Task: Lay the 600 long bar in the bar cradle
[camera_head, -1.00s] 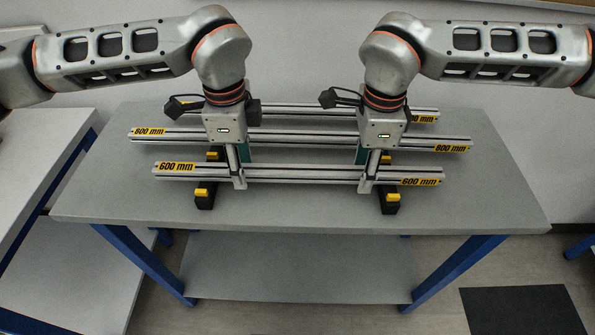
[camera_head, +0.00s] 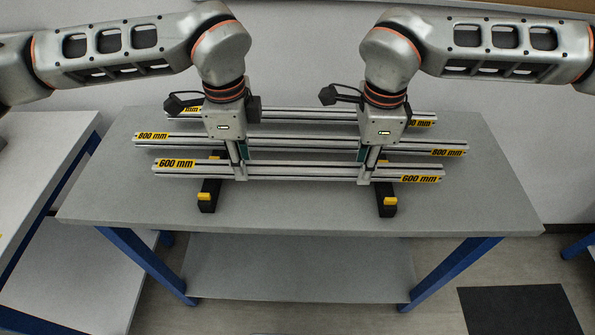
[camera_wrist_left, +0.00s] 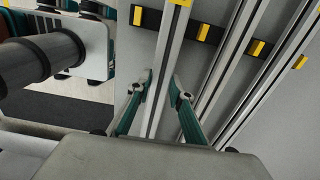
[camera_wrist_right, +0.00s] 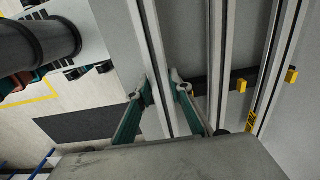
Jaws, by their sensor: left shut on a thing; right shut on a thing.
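The front bar, labelled 600 mm near both ends (camera_head: 300,172), lies level across the picture in the head view. My left gripper (camera_head: 240,174) is shut on it left of its middle, and my right gripper (camera_head: 364,176) right of its middle. In the left wrist view the bar (camera_wrist_left: 170,60) runs between the fingers; in the right wrist view the bar (camera_wrist_right: 152,40) does too. The bar appears a little above the black supports with yellow blocks (camera_head: 207,198).
Behind the front bar lie an 800 mm bar (camera_head: 300,145) and a further bar (camera_head: 300,115), partly hidden by my arms. All are over a grey table (camera_head: 110,205) with blue legs. Another grey table (camera_head: 35,150) stands at the left. The wall is close behind.

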